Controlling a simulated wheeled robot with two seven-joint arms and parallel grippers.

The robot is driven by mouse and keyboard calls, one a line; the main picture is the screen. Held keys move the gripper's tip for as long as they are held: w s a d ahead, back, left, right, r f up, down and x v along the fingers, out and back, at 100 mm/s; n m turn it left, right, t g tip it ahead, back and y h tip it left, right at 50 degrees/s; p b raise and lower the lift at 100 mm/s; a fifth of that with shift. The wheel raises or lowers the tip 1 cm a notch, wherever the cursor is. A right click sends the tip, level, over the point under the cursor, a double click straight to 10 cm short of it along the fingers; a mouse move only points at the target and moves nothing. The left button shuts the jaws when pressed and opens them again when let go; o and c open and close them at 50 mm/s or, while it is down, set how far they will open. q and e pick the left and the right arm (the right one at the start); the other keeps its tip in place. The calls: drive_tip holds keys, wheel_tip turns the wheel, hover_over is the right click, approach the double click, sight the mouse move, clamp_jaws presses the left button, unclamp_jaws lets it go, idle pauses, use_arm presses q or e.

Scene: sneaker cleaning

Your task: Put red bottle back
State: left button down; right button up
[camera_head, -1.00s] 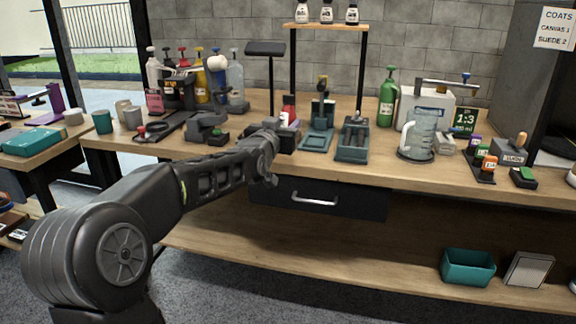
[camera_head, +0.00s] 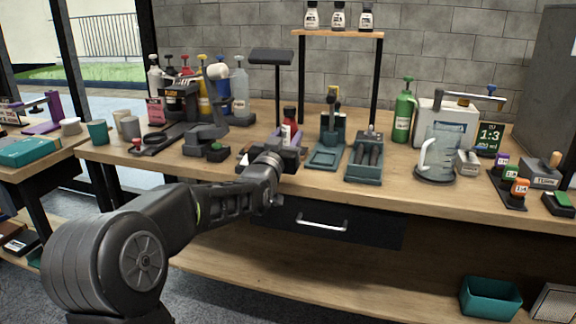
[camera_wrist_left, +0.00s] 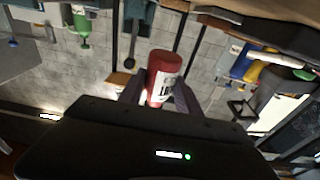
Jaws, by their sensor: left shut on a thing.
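The red bottle (camera_head: 290,116) with a white label is held upright between the fingers of my left gripper (camera_head: 286,138), near the front of the bench in the head view. In the left wrist view the bottle (camera_wrist_left: 163,68) sits between the two dark fingers of the gripper (camera_wrist_left: 160,90), its label partly hidden. My left gripper is shut on it. I cannot tell whether the bottle's base touches the bench. My right gripper is not in view.
A glass pitcher (camera_head: 440,155) is farther right.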

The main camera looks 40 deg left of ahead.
use_arm(q)
drive_tip(key=shift+f, duration=0.65)
drive_tip(key=shift+f, duration=0.1)
drive_tip(key=shift+f+b, duration=0.6)
drive_tip(key=shift+f, duration=1.8)
drive_tip(key=shift+f, duration=0.15)
drive_tip(key=c, duration=0.9)
unclamp_jaws()
drive_tip(key=shift+o, duration=0.2)
